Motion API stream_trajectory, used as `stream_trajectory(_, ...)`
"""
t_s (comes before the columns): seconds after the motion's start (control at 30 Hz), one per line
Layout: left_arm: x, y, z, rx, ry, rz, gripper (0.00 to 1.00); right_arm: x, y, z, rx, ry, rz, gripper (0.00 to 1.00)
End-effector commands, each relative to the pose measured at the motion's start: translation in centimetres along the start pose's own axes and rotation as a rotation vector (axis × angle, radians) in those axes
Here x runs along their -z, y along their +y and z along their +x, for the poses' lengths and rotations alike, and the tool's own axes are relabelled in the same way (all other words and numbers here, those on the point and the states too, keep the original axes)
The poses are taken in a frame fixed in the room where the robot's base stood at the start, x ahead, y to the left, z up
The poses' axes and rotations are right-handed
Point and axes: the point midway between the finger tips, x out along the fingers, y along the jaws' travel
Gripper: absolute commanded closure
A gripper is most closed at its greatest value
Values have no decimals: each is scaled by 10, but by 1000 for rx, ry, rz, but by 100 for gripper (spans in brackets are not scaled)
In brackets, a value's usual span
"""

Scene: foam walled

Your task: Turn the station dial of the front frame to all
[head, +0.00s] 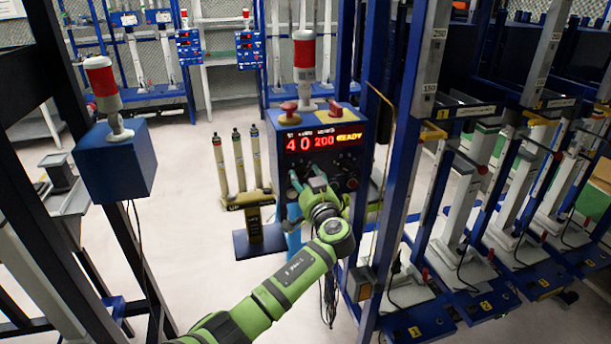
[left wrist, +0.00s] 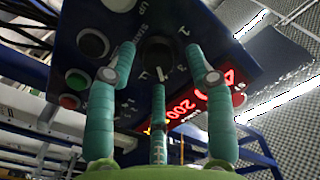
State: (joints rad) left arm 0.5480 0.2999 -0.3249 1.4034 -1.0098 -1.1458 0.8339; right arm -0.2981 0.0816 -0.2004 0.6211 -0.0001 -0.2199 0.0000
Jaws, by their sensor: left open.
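The front frame's blue control box (head: 322,140) has a lit red display reading 4 0, 200 and READY. In the left wrist view the station dial (left wrist: 158,54) is a black round knob with a white pointer mark. Its lettering runs upside down and is only partly readable. My left gripper (head: 308,180) is at the lower left of the box's panel. In the left wrist view its teal fingers (left wrist: 160,60) are spread open around the dial's sides; contact cannot be told. My right gripper is not in view.
A second black knob (left wrist: 93,43), a green button (left wrist: 77,78) and a red button (left wrist: 68,101) are beside the dial. A blue upright post (head: 395,190) stands right of the box. A stand with several thin cylinders (head: 240,170) is to its left.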

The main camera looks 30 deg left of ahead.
Motion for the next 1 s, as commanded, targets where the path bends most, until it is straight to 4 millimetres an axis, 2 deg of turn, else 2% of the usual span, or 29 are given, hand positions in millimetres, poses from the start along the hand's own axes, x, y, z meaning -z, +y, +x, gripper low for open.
stream_trajectory(0.1, 0, 0, 6, 1, -1, 2, 47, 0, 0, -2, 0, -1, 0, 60)
stream_trajectory(0.37, -1, 0, 8, 0, -1, 1, 47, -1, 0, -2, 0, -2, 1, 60)
stream_trajectory(0.47, -1, 0, 7, 0, -1, 1, 83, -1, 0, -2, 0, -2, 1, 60)
stream_trajectory(0.5, -1, 0, 7, 0, -1, 1, 99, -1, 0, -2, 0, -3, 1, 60)
stream_trajectory(1.0, 2, 0, 8, 0, 5, 62, 100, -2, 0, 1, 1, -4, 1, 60)
